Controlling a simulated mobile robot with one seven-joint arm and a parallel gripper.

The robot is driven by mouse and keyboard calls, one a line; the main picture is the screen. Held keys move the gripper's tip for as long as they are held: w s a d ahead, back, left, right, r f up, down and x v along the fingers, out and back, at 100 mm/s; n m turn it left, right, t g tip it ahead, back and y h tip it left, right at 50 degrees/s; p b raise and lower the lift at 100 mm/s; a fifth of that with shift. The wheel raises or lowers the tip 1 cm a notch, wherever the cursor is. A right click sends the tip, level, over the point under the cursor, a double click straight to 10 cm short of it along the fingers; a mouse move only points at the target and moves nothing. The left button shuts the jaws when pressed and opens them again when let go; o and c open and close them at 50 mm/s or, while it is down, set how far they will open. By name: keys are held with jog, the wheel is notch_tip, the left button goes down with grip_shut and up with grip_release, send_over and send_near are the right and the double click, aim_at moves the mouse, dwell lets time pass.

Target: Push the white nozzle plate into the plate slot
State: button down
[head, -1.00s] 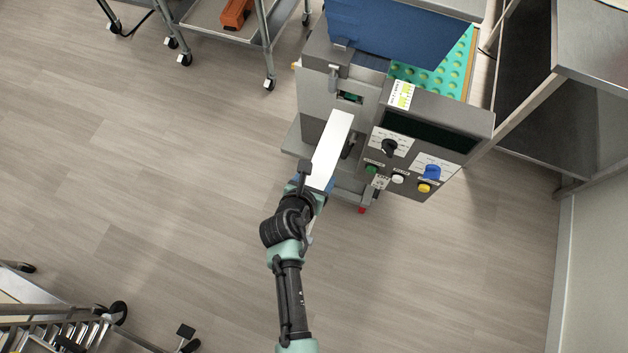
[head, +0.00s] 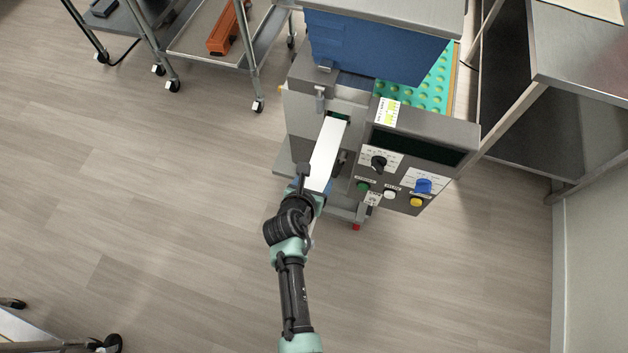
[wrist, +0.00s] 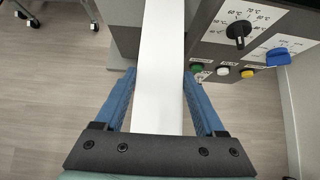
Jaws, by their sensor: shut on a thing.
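The white nozzle plate (head: 326,153) is a long flat strip. My gripper (head: 313,187) is shut on its near end, and the plate points away from me toward the machine. In the head view its far end is at the plate slot (head: 339,117), a dark opening with a bit of green in the machine's front; how deep it goes in I cannot tell. In the wrist view the plate (wrist: 163,60) runs straight up between the blue fingers of my gripper (wrist: 160,95), and its far end is out of frame.
The control panel (head: 408,165) with knobs and buttons stands close on the right of the plate. A blue hopper (head: 375,45) and a green mould tray (head: 432,88) are above. A steel table (head: 580,45) is at right, a cart (head: 205,40) at upper left. Floor around my arm is clear.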

aim_at(336, 122)
jog(key=shift+w, duration=0.15)
jog(key=shift+w+d+b, duration=0.45)
jog(key=shift+w, duration=0.9)
jog(key=shift+w+d+b, duration=0.4)
jog(key=shift+w+b, duration=0.05)
jog(key=shift+w, duration=0.85)
jog(key=shift+w+d+b, duration=0.45)
jog(key=shift+w, duration=0.9)
jog(key=shift+w+d+b, duration=0.5)
jog(key=shift+w+b, duration=0.7)
jog(key=shift+w, duration=0.3)
jog(key=shift+w+d+b, duration=0.5)
jog(key=shift+w+b, duration=0.75)
jog(key=shift+w, duration=0.25)
jog(key=shift+w+d+b, duration=0.5)
jog(key=shift+w+b, duration=0.7)
jog(key=shift+w, duration=0.3)
jog(key=shift+r, duration=0.1)
jog(key=shift+s+a+p, duration=0.1)
jog(key=shift+s+p, duration=0.1)
jog(key=shift+p, duration=0.2)
jog(key=shift+w, duration=0.1)
jog(key=shift+w, duration=0.1)
